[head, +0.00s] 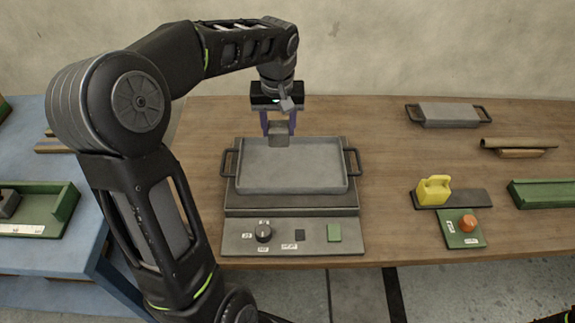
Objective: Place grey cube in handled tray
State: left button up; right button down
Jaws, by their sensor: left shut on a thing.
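The grey cube (278,136) is held between the fingers of my left gripper (279,130), which is shut on it. The handled tray (292,182) is a shallow grey tray with a dark handle at each end, resting on a flat grey device in the middle of the wooden table. The cube appears at the tray's far edge in the head view, above or just behind it; its exact height is hard to tell. My right gripper is not in view.
A second grey handled tray (448,115) lies at the back right. A yellow object (433,190), an orange knob (467,224) on a green plate, a brown roll (518,143) and a green holder (545,195) are on the right. A blue table (62,170) stands left.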

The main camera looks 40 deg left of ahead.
pick_arm(q)
notch_tip(320, 180, down, 6)
jog(key=shift+f, duration=0.1)
dwell(0.4)
jog(key=shift+f+p, duration=0.3)
jog(key=shift+f, duration=1.5)
jog(key=shift+f, duration=0.2)
jog(key=o, duration=1.5)
jog(key=shift+c, duration=0.2)
jog(key=shift+r, duration=0.1)
jog(key=r, duration=0.4)
jog(key=s+r, duration=0.1)
jog(key=r, duration=0.3)
jog(key=d+r, duration=0.1)
jog(key=r, duration=0.3)
jog(key=shift+s+d, duration=0.1)
jog(key=shift+s, duration=0.1)
